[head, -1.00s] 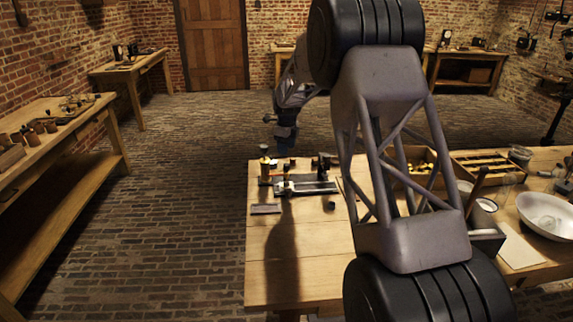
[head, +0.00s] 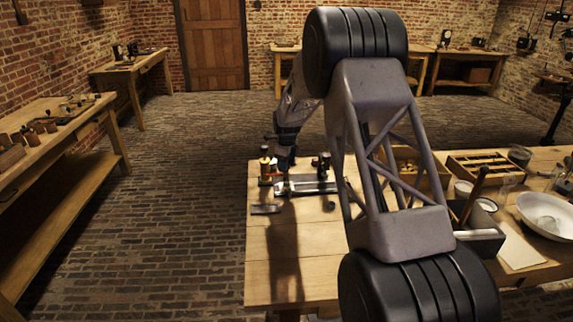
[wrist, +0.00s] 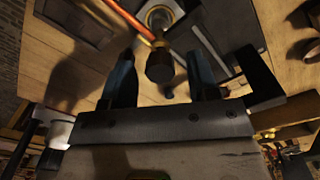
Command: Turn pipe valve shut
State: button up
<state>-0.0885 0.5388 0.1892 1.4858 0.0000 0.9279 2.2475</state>
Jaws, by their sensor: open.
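In the head view a small fitting assembly with a flat metal base (head: 305,187), brass parts and dark knobs stands on the near wooden table. In the wrist view a dark round knob (wrist: 160,68), probably the valve handle, sits on a brass fitting (wrist: 160,17), with a copper pipe (wrist: 130,20) beside it. My gripper (wrist: 159,60) is open, with one dark finger on each side of the knob and a visible gap to both. In the head view my gripper (head: 286,160) is low over the assembly; its fingers are hard to make out.
A small flat plate (head: 266,209) lies at the table's left. To the right are a partitioned wooden box (head: 487,166), jars, a white bowl (head: 548,214) and a paper sheet (head: 520,248). The table's (head: 280,250) front left is clear. My arm hides part of the table.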

jog(key=c, duration=0.9)
jog(key=shift+c, duration=0.2)
